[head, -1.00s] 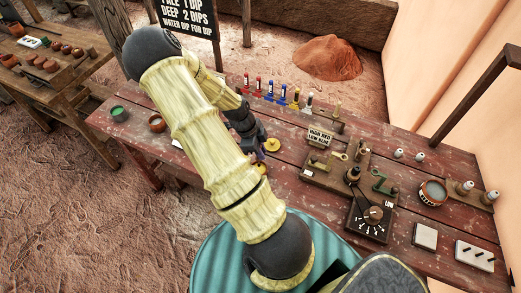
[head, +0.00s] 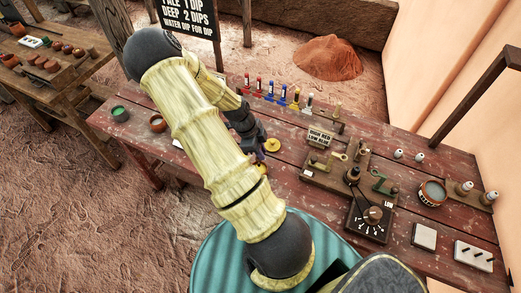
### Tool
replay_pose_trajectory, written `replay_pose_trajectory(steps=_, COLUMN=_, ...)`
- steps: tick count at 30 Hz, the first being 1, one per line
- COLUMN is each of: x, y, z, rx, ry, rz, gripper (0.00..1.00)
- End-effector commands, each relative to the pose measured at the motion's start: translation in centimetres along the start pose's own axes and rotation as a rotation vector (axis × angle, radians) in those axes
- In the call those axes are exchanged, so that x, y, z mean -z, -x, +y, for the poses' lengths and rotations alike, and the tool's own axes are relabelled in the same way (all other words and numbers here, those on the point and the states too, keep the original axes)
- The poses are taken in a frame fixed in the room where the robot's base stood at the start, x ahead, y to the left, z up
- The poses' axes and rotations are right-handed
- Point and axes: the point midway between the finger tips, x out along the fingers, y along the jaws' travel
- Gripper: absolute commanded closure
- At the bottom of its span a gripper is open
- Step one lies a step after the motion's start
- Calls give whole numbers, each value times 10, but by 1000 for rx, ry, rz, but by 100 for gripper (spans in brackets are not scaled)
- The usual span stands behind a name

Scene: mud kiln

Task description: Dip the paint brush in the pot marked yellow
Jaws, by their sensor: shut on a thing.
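My gripper (head: 257,151) is low over the left middle of the red-brown table (head: 310,210), partly hidden behind my arm. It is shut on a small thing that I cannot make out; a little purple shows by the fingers. A yellow round thing (head: 273,146) is just right of the fingers; I cannot tell whether they touch. A green pot (head: 121,114) and a brown pot (head: 157,123) stand at the table's left end. A row of coloured upright items, with a yellow one (head: 295,99), stands along the back edge. I can read no yellow marking on any pot.
A wooden device with a dial (head: 373,215) takes up the table's middle right. A round pot (head: 432,192) and white blocks are at the right. Another table (head: 60,80) with pots stands at the far left.

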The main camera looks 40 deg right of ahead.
Motion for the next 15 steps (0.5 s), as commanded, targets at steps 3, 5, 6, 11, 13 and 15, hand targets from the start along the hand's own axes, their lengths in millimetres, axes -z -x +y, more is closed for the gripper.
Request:
replay_pose_trajectory(steps=3, x=-2, y=-4, z=0, rx=0, ry=0, rz=0, gripper=100)
replay_pose_trajectory(steps=5, x=-2, y=-6, z=0, rx=0, ry=0, rz=0, gripper=100)
replay_pose_trajectory(steps=6, x=-3, y=-7, z=0, rx=0, ry=0, rz=0, gripper=100)
replay_pose_trajectory(steps=11, x=-4, y=-12, z=0, rx=0, ry=0, rz=0, gripper=100)
replay_pose_trajectory(steps=13, x=-5, y=-14, z=0, rx=0, ry=-1, rz=0, gripper=100)
replay_pose_trajectory(steps=15, x=-6, y=-16, z=0, rx=0, ry=-1, rz=0, gripper=100)
